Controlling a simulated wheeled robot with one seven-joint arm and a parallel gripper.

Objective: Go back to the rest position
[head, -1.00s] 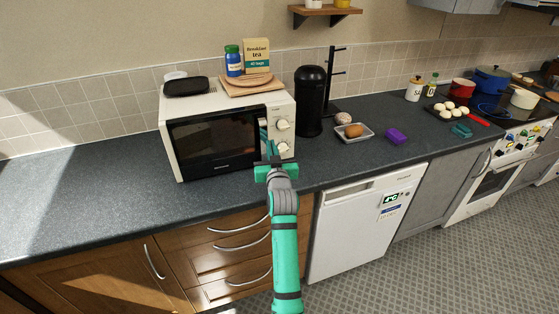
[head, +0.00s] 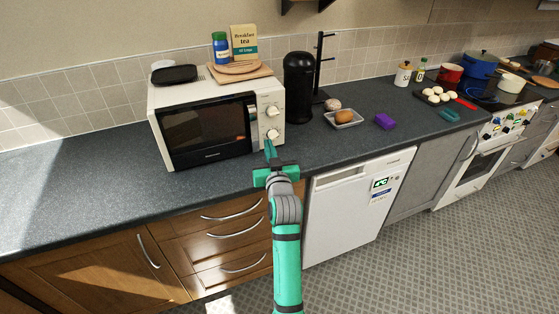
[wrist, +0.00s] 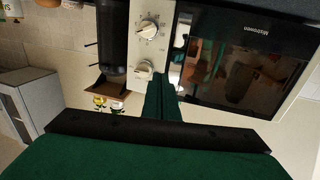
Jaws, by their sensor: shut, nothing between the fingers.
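My gripper (head: 269,152) is at the end of my green arm, in front of the lower right part of the white microwave (head: 276,92). Its fingers are together with nothing between them. In the wrist view my gripper (wrist: 163,98) points toward the microwave's control panel (wrist: 146,45), with the dark door (wrist: 235,65) to the right. The picture there is upside down. The microwave door looks closed. I cannot tell the exact gap between the fingertips and the microwave.
A black bin-shaped canister (head: 298,85) stands right of the microwave. Boards, a tea box (head: 243,42) and a blue jar (head: 221,48) sit on the microwave.

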